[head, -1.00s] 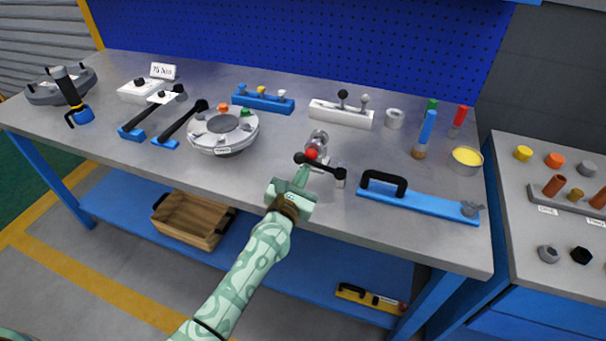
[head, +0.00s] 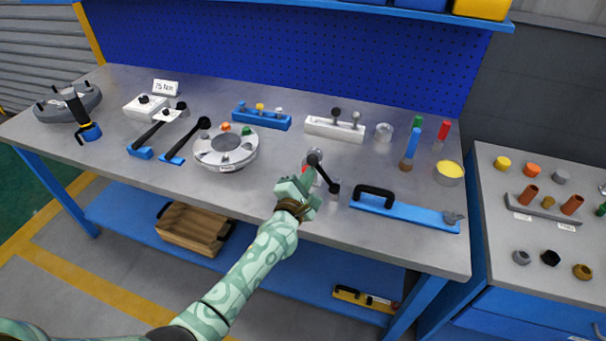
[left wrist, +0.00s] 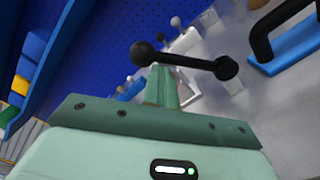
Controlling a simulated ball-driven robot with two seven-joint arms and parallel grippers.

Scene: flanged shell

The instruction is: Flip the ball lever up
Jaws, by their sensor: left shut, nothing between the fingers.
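The ball lever (head: 323,173) is a black bar with a round ball at each end. It sits on a small silver fitting near the front edge of the bench and slants from upper left to lower right. In the left wrist view the lever (left wrist: 185,61) lies across the picture, just beyond my fingers. My left gripper (head: 305,177) is shut and empty, close against the lever's left side. Its closed fingers (left wrist: 163,86) reach up to the bar; I cannot tell whether they touch. A bit of red shows behind the fingertips. My right gripper is not in view.
A round flanged shell (head: 226,150) stands to the left on the bench. A blue plate with a black handle (head: 405,212) lies to the right.

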